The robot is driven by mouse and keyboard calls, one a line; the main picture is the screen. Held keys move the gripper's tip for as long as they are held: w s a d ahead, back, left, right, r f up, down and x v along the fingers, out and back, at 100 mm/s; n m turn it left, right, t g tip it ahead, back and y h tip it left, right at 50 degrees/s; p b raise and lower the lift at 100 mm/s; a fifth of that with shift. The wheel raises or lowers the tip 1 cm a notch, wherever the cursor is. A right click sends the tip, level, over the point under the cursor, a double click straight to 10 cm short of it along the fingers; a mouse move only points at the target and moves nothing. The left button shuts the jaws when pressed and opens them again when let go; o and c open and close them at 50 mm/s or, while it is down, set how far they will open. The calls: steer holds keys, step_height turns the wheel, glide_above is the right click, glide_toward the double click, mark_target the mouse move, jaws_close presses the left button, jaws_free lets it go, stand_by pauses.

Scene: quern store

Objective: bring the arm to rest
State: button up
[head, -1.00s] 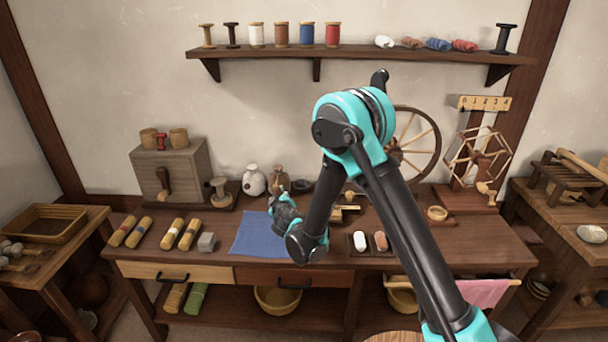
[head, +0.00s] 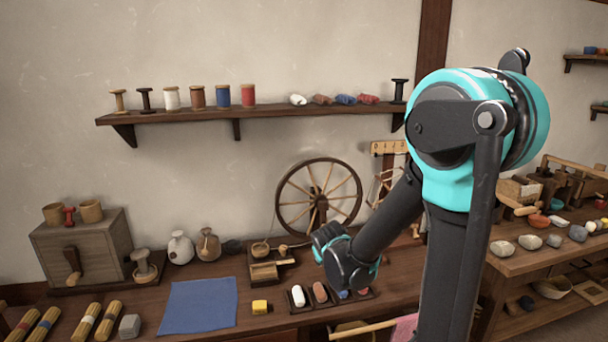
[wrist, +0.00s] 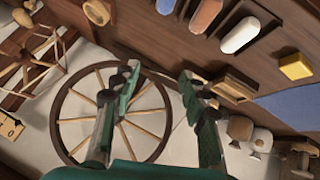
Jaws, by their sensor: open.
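My arm, black and turquoise, fills the right of the head view, with its elbow high and its forearm reaching down to the left. My gripper (head: 328,240) is above the back part of the bench (head: 215,290), in front of the spinning wheel (head: 318,197). In the wrist view my gripper (wrist: 160,82) has its two green and dark fingers apart with nothing between them. The wheel (wrist: 70,115) shows there behind and beside the fingers. Whether the fingers touch anything on the bench cannot be told; part of the bench is hidden behind the arm.
A blue cloth (head: 199,305), a yellow block (head: 260,307) and a tray of coloured pieces (head: 330,303) lie on the bench. A shelf (head: 270,109) with spools is on the wall. A second table (head: 520,262) with stones stands at the right.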

steer(key=s+d+f+m+g, duration=0.2)
steer(key=s+d, duration=0.3)
steer(key=s, duration=0.6)
steer(key=s+d+f+m+g, duration=0.2)
steer(key=s+d, duration=0.4)
steer(key=s, duration=0.5)
steer(key=shift+d+m+y, duration=0.15)
steer(key=shift+m+y, duration=0.25)
steer(key=shift+w, duration=0.1)
stand_by(0.6)
